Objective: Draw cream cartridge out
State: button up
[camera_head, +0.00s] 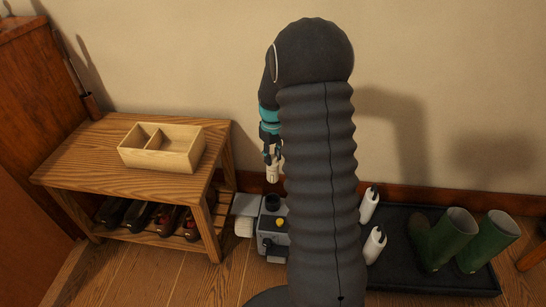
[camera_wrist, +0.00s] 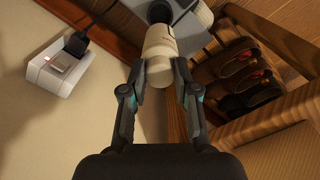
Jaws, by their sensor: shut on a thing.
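My gripper (camera_head: 271,152) is shut on the cream cartridge (camera_head: 272,172), and my arm hides part of the view. In the wrist view, the fingers of my gripper (camera_wrist: 156,90) press the cartridge (camera_wrist: 159,52) from both sides near its rounded end. A grey machine (camera_head: 268,246) with a yellow knob stands on the floor below. Its round dark socket (camera_head: 272,202) opens upward. In the head view the cartridge's lower end shows above the socket with a small gap. In the wrist view the dark socket (camera_wrist: 160,11) lies just beyond the cartridge's far end.
A wooden bench (camera_head: 80,165) at left bears an open two-part wooden box (camera_head: 183,162), with shoes (camera_head: 150,214) on its lower shelf. A black tray (camera_head: 400,277) at right holds white bottles (camera_head: 375,246) and green boots (camera_head: 448,238). A white wall outlet (camera_wrist: 62,75) has a black plug.

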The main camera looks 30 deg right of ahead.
jog(key=shift+r+p, duration=1.3)
jog(key=shift+r, duration=1.65)
